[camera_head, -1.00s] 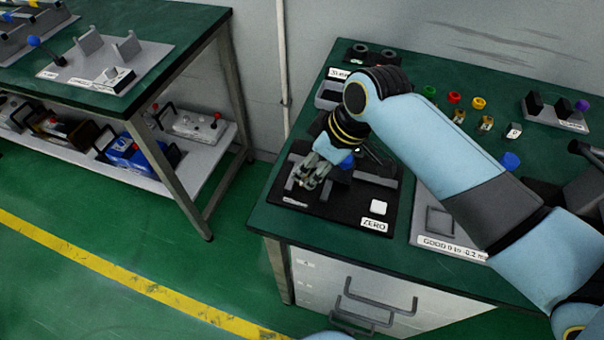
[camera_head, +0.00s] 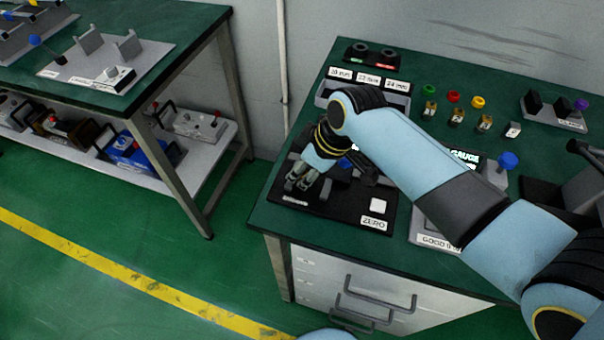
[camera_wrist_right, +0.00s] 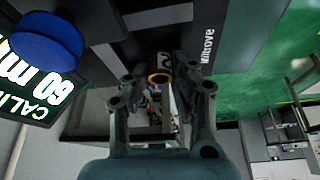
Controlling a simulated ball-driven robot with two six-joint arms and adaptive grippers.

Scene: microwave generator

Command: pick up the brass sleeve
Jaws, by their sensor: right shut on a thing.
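The brass sleeve (camera_wrist_right: 159,68) shows in the right wrist view as a small brass-yellow ring with a pale numbered face. It sits between the fingertips of my right gripper (camera_wrist_right: 158,80), which is shut on it. In the head view my right gripper (camera_head: 298,183) is low over the front left of the black gauge plate (camera_head: 340,211). The sleeve cannot be made out there, as the fingers and wrist cover it. Whether the sleeve still touches the plate is not clear. My left gripper is not in view.
The plate has a white ZERO button (camera_head: 378,205) and a blue knob (camera_head: 345,162). A gauge display (camera_head: 466,158) stands right of it. Several small tagged brass pieces (camera_head: 458,117) stand behind, near coloured caps (camera_head: 453,96). A slotted tray (camera_head: 325,92) is at the back left.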

